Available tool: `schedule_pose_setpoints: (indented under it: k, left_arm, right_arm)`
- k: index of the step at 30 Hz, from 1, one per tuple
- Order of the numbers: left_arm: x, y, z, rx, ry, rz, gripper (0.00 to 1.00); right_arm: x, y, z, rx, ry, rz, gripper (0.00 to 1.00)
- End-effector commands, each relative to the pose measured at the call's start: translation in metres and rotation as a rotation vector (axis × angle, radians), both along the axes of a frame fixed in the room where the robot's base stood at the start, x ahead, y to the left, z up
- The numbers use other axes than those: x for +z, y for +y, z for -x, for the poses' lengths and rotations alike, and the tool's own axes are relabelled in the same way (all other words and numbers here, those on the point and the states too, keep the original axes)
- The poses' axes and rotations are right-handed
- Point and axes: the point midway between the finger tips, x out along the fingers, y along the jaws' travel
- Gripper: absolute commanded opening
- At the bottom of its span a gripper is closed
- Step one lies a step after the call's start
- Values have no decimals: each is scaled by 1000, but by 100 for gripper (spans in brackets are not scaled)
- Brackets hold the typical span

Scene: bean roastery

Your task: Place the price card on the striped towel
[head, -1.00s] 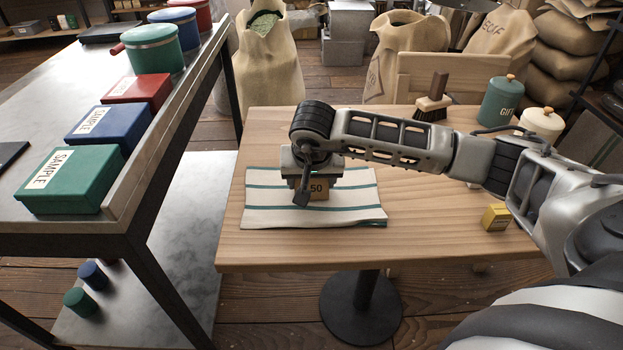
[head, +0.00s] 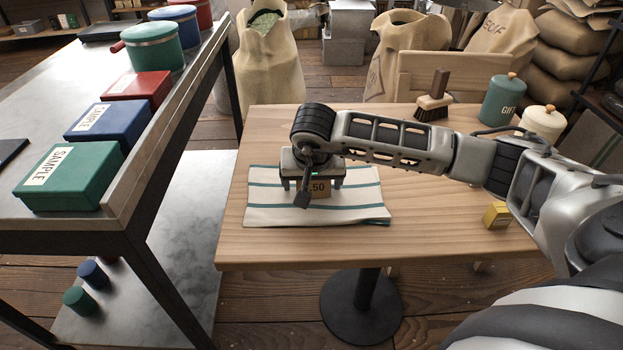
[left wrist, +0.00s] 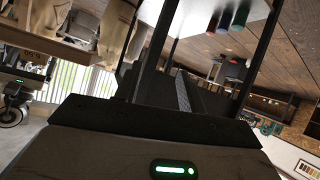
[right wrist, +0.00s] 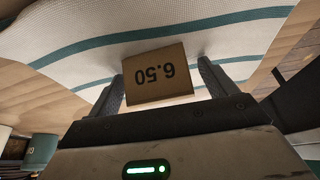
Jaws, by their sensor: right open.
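The price card (head: 321,189) is a small brown tent-like card that reads 6.50 in the right wrist view (right wrist: 158,78). It stands on the striped towel (head: 358,205), which is white with green stripes and lies flat on the wooden table. My right gripper (head: 313,187) is open around the card, one finger on each side, with visible gaps in the right wrist view. In the head view, part of my arm hides the card's left part.
The wooden table (head: 430,225) also holds a small yellow box (head: 497,215), a brush (head: 434,100), a green canister (head: 503,100) and a cream canister (head: 541,123). A metal bench (head: 60,125) with sample boxes stands to the left. The table's front right is mostly clear.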

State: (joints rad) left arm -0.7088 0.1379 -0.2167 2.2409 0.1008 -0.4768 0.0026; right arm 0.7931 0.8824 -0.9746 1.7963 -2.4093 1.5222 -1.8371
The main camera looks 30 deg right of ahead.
Motion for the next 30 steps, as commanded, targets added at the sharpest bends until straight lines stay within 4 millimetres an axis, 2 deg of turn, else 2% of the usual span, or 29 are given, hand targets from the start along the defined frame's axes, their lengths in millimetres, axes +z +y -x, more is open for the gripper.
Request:
schedule_pose_setpoints:
  k: [2,5,12,18,24,30]
  left_arm:
    - [11,0,1,0,4,2,40]
    - [5,0,1,0,9,3,40]
    - [3,0,2,1,19,1,40]
    - [2,0,2,1,24,0,40]
    - [1,1,2,2,25,-1,40]
    - [2,1,1,3,23,0,40]
  right_arm:
    - [12,0,1,0,2,0,85]
    - [26,4,5,3,-4,0,85]
    - [78,15,22,3,-8,-1,85]
    - [108,22,33,2,-6,-1,85]
    - [119,24,38,0,-4,0,85]
    - [119,24,38,0,-4,0,85]
